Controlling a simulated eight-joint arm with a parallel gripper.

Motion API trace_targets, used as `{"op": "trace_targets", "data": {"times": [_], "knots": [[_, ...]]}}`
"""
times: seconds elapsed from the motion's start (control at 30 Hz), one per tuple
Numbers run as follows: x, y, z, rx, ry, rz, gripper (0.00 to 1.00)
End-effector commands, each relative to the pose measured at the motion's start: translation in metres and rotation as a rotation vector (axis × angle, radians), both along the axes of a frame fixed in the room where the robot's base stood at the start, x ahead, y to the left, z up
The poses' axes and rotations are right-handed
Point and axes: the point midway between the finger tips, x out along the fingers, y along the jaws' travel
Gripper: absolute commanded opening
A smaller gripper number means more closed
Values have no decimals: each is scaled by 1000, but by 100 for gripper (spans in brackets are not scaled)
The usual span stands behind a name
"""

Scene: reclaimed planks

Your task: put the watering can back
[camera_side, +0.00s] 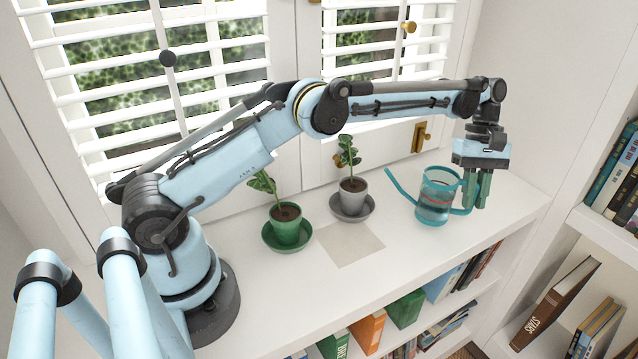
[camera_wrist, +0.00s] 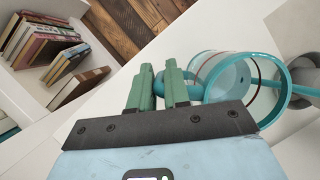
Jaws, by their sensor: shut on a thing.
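The watering can (camera_side: 434,205) has a clear body with a teal rim, base, spout and handle, and a red line around it. It is upright near the right end of the white shelf top (camera_side: 400,262), spout pointing left. It also shows in the wrist view (camera_wrist: 226,76). My gripper (camera_side: 478,198) points down at the can's right side, its green fingers shut on the handle, which they partly hide. In the wrist view the fingers (camera_wrist: 160,80) are close beside the can's body. I cannot tell whether its base touches the shelf top.
A pale square patch (camera_side: 348,244) lies bare on the shelf top. A green pot (camera_side: 286,228) on a green saucer and a grey pot (camera_side: 352,192) on a grey saucer, each with a plant, stand behind it. Windows with blinds are behind; books fill shelves below and right.

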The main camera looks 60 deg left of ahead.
Motion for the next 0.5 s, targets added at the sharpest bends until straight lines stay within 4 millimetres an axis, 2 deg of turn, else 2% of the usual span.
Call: {"op": "trace_targets", "data": {"times": [0.17,0.27,0.5], "knots": [[-1,-2,4,-1,0,5,0],[-5,-7,14,0,0,21,0],[-27,-29,54,0,-1,92,0]]}}
